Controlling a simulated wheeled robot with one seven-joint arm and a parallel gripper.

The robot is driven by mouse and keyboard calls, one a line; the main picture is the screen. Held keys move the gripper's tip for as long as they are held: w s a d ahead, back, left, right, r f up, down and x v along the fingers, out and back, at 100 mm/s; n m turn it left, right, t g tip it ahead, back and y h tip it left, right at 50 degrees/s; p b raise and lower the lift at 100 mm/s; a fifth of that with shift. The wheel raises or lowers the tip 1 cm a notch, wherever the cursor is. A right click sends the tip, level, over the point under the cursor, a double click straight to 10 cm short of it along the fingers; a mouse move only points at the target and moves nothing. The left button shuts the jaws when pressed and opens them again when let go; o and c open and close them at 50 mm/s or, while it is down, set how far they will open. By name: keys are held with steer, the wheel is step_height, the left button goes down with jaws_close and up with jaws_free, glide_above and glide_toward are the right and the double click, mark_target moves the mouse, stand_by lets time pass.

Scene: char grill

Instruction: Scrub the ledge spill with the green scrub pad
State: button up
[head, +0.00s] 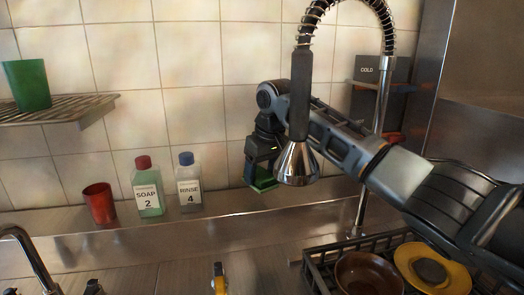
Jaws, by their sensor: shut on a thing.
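My gripper (260,165) is at the centre right, low over the back ledge (236,203) and close to the tiled wall. It is shut on the green scrub pad (264,184), whose edge shows below the fingers. The hanging metal spray head (297,166) covers part of the pad's right side. I cannot tell whether the pad touches the ledge. I cannot make out a spill on the visible part of the ledge.
On the ledge left of my gripper stand a rinse bottle (189,184), a soap bottle (147,188) and a red cup (99,203). A green cup (27,85) is on the wire shelf (62,109). A dark rack (318,272) holds dishes at lower right.

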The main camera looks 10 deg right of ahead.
steer(key=shift+r, duration=1.85)
steer(key=shift+d, duration=0.15)
